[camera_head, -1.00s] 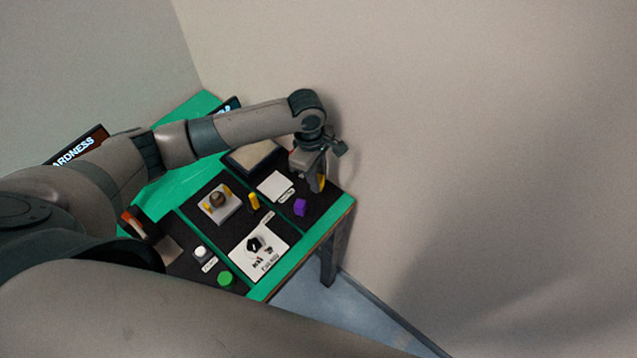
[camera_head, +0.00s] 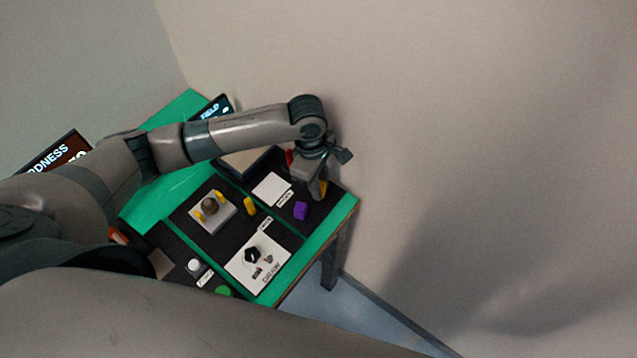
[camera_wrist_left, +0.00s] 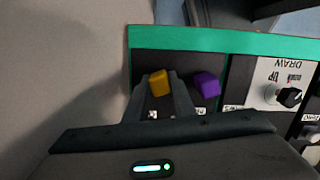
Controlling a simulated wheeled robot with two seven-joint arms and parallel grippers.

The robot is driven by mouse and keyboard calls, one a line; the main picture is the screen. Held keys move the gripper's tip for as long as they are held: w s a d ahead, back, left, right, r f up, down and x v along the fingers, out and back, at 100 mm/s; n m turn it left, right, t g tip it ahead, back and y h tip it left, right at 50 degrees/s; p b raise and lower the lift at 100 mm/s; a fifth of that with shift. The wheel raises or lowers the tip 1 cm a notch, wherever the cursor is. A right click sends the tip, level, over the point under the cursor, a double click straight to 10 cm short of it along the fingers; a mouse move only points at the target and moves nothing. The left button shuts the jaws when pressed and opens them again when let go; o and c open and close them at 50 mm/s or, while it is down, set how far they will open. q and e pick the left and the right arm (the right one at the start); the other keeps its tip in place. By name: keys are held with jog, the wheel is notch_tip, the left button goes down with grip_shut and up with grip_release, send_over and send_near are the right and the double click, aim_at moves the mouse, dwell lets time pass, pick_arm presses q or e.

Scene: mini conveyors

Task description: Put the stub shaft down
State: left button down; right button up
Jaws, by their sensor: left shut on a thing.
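My left gripper (camera_head: 318,189) is shut on a small yellow-orange piece, the stub shaft (camera_head: 323,188), over the dark mat near the table's right corner. In the left wrist view the stub shaft (camera_wrist_left: 159,83) sits between the two fingers (camera_wrist_left: 162,95). I cannot tell whether it touches the mat. A purple block (camera_head: 300,210) lies on the mat close beside the gripper; it also shows in the left wrist view (camera_wrist_left: 206,84), just right of the fingers. My right gripper is not in view.
A white card (camera_head: 271,188) lies left of the gripper. Another yellow piece (camera_head: 250,206) and a grey fixture (camera_head: 205,221) with a round part stand farther left. A white panel with a black knob (camera_head: 252,256) lies nearer. The green table edge (camera_head: 322,236) is close on the right.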

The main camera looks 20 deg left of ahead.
pick_arm(q)
jog(key=shift+f, duration=0.15)
jog(key=c, duration=1.5)
grip_release()
jog(key=shift+w, duration=0.1)
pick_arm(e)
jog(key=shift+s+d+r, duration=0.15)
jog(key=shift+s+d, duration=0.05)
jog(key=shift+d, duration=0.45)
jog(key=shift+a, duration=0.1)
pick_arm(q)
jog(key=shift+a+r, duration=0.1)
jog(key=shift+r, duration=0.55)
jog(key=r+b, duration=0.1)
jog(key=r, duration=0.2)
jog(key=a+r+b, duration=0.1)
jog(key=r, duration=0.7)
jog(key=shift+w+a+b, duration=0.1)
jog(key=shift+a+b, duration=0.05)
jog(key=shift+b, duration=0.25)
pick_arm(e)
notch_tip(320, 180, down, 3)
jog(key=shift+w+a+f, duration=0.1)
